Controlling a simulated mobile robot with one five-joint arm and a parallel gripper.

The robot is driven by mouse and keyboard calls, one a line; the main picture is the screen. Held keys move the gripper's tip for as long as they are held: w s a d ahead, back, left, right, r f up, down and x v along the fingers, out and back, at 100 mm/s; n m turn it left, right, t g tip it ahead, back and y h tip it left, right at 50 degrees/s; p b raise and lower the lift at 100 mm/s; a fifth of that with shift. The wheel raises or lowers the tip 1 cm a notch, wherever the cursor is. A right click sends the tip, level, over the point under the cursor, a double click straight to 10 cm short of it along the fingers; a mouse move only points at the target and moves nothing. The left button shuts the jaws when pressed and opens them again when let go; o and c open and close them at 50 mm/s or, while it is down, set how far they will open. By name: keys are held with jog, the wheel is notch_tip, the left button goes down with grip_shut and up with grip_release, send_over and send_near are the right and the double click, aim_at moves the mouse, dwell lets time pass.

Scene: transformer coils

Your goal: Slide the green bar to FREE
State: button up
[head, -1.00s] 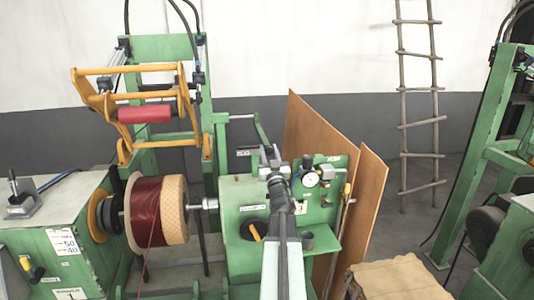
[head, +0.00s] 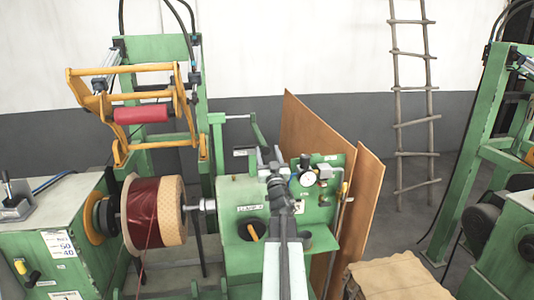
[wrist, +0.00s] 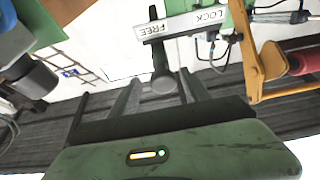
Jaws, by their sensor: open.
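The green bar (head: 258,132) shows in the head view as a slanted piece at the end of a horizontal arm on the green machine. In the wrist view a plate (wrist: 182,24) reads FREE and LOCK upside down, FREE on the left. A dark handle with a round end (wrist: 163,83) lies below the FREE word there. My gripper (head: 268,157) is just below the bar in the head view. In the wrist view its open fingers (wrist: 158,92) appear on either side of the round end. I cannot tell whether they touch it or how deep it sits.
A green panel with a gauge (head: 307,179) stands right of my gripper. A red wire spool (head: 145,210) and a yellow frame with a red roller (head: 141,115) are on the left. Brown boards (head: 350,190) lean behind. A ladder (head: 413,120) stands by the wall.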

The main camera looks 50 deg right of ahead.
jog(key=b+v, duration=0.2)
jog(key=v, duration=0.4)
jog(key=shift+s+a+f, duration=0.2)
jog(key=shift+s, duration=0.1)
